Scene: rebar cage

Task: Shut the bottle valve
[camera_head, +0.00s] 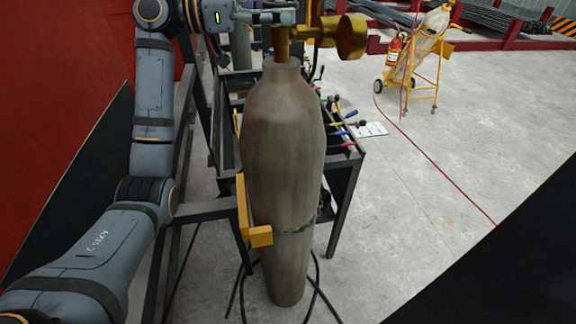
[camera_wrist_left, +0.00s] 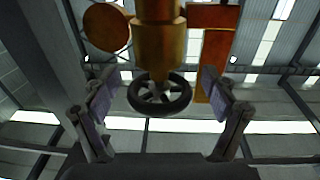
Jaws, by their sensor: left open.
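A tall grey-brown gas bottle (camera_head: 284,150) stands upright in the middle of the head view. A brass valve (camera_head: 283,45) with a round side part (camera_head: 351,37) sits on its neck. In the left wrist view the brass valve body (camera_wrist_left: 158,40) carries a dark spoked handwheel (camera_wrist_left: 147,103). My left gripper (camera_head: 284,17) is at the valve, at the top edge of the head view. In the left wrist view my left gripper (camera_wrist_left: 160,88) is open, one finger on each side of the handwheel, with gaps showing. The handwheel cannot be made out in the head view. My right gripper is not in view.
A yellow bracket (camera_head: 258,236) and chain hold the bottle beside a dark metal rack (camera_head: 345,190) with tools. Hoses lie on the floor at its foot. A yellow cart (camera_head: 425,60) stands at the back right. The concrete floor (camera_head: 430,200) on the right is mostly clear.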

